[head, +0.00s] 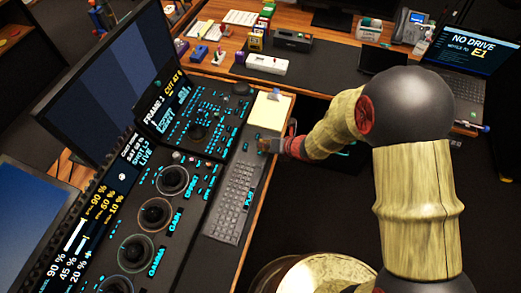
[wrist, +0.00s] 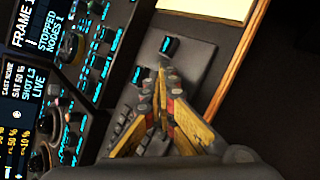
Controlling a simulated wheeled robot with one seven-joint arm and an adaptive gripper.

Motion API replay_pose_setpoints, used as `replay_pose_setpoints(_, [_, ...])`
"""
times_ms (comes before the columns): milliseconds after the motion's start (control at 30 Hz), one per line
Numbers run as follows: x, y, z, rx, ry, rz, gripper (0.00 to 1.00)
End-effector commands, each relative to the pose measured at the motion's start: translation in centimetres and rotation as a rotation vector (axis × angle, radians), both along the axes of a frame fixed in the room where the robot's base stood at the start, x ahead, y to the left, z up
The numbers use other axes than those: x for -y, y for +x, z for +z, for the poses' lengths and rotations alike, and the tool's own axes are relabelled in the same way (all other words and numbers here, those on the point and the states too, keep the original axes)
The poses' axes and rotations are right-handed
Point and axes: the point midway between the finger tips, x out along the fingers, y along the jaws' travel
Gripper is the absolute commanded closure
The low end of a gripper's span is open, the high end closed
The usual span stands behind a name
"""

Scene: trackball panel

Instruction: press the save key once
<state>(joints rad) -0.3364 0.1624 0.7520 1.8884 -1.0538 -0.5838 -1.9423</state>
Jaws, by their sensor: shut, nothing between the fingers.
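The grey keyboard (head: 226,222) lies along the panel's front edge in the head view, and it also shows in the wrist view (wrist: 196,62). A dark raised key with a cyan label (wrist: 169,46) stands on its far end, just beyond my fingertips in the wrist view. Its label is too small to read, so I cannot tell whether it is the save key. My gripper (head: 267,145) is over the keyboard's far right end. Its fingers also show in the wrist view (wrist: 168,76), closed together and empty. They hide part of the keyboard; contact with it cannot be told.
A panel with trackballs (head: 155,214) and lit buttons lies left of the keyboard, with monitors (head: 103,62) behind. A pale notepad (head: 270,109) lies just beyond my gripper. A laptop (head: 462,62) and small items stand on the far desk. Dark open floor lies to the right.

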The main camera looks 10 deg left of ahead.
Motion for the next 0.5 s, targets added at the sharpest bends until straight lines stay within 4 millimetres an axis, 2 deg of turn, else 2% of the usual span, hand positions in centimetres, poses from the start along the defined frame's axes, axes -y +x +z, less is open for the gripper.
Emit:
replay_pose_setpoints(267, [0.0,-0.1,0.1,-0.001,-0.002,0.001,1.0])
replay_pose_setpoints(500, [0.0,-0.1,1.4,-0.001,-0.001,0.002,1.0])
